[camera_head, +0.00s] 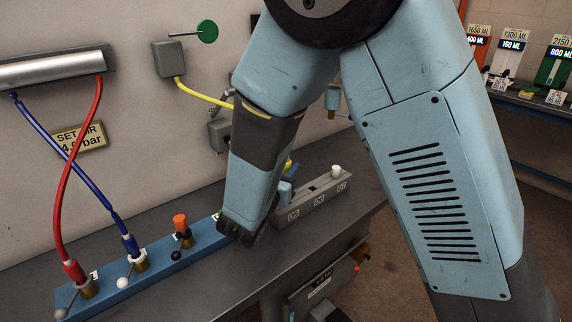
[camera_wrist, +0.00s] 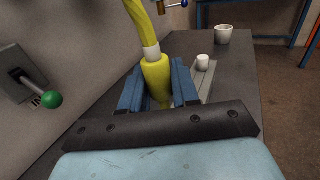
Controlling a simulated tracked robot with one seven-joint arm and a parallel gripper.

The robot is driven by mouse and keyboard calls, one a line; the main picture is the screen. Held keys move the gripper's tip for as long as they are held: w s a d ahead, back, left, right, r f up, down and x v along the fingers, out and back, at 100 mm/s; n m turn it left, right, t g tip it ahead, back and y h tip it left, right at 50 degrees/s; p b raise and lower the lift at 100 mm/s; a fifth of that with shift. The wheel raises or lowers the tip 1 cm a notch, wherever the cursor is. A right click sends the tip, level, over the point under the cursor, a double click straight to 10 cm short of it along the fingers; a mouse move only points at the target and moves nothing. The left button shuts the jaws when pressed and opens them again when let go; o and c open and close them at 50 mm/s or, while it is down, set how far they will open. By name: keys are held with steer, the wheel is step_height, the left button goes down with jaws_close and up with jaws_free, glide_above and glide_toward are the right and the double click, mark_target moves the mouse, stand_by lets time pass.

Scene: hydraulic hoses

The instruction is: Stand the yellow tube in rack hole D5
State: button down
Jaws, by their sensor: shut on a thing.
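A yellow hose (camera_head: 205,96) runs from a grey wall box (camera_head: 171,60) and passes behind my arm in the head view. In the wrist view its yellow end fitting (camera_wrist: 156,76), below a pale collar (camera_wrist: 151,52), sits between the blue fingers of my gripper (camera_wrist: 158,88). My gripper is shut on this fitting. In the head view my gripper (camera_head: 287,183) is partly hidden by my arm, above the bench by a grey block (camera_head: 318,203).
A blue manifold (camera_head: 205,240) carries a red hose (camera_head: 65,205), a blue hose (camera_head: 112,211) and an orange-capped port (camera_head: 181,222). A white plug (camera_head: 336,171) stands on the grey block. A white cup (camera_wrist: 223,34) stands on the bench. A green-knobbed lever (camera_wrist: 50,99) juts from the wall.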

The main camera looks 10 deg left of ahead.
steer(key=shift+f, duration=1.55)
steer(key=shift+f, duration=2.5)
stand_by(0.8)
steer(key=c, duration=0.8)
jaws_free()
steer(key=shift+o, duration=0.2)
